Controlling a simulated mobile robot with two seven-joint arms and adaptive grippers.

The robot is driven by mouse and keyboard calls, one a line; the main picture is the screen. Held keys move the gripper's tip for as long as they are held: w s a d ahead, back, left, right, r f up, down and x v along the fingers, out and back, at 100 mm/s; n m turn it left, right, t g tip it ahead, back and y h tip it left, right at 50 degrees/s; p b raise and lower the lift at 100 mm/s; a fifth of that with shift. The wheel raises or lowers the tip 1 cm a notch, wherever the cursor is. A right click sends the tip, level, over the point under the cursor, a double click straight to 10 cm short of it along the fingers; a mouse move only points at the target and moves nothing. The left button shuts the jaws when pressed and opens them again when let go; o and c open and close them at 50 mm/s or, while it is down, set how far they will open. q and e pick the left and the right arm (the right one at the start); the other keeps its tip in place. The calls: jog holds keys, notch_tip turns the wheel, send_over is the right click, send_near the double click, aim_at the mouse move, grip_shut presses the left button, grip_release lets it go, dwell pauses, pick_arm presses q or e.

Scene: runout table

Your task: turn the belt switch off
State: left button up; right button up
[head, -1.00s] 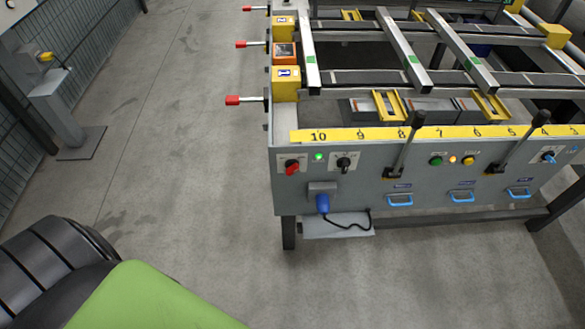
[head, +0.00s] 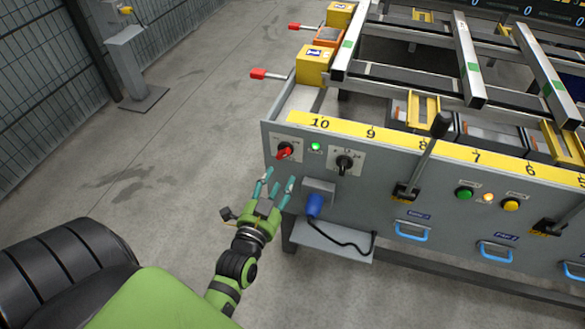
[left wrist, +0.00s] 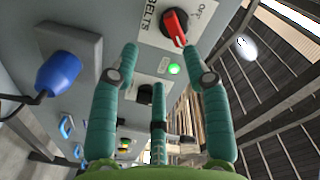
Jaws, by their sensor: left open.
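The belt switch is a red rotary knob (head: 285,150) on a pale plate at the left end of the grey panel. In the left wrist view the red knob (left wrist: 175,26) sits at the top, beside the printed words "BELTS" and "OFF"; its handle is tilted. My left gripper (head: 275,184) is open and empty, with its teal fingers below the knob in the head view. In the left wrist view the fingers (left wrist: 162,60) are spread and point toward the panel, apart from the knob. My right gripper is not in view.
A lit green lamp (head: 315,146) and a black rotary switch (head: 345,162) are right of the knob. A blue plug (head: 315,205) with a black cable juts out below. A tall black lever (head: 425,150) stands farther right.

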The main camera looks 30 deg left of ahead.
aim_at(284, 157)
pick_arm(q)
jog(key=r+x, duration=0.1)
jog(key=x, duration=0.6)
jog(key=shift+a+r, duration=0.2)
jog(key=shift+a, duration=0.2)
jog(key=shift+s, duration=0.1)
grip_shut()
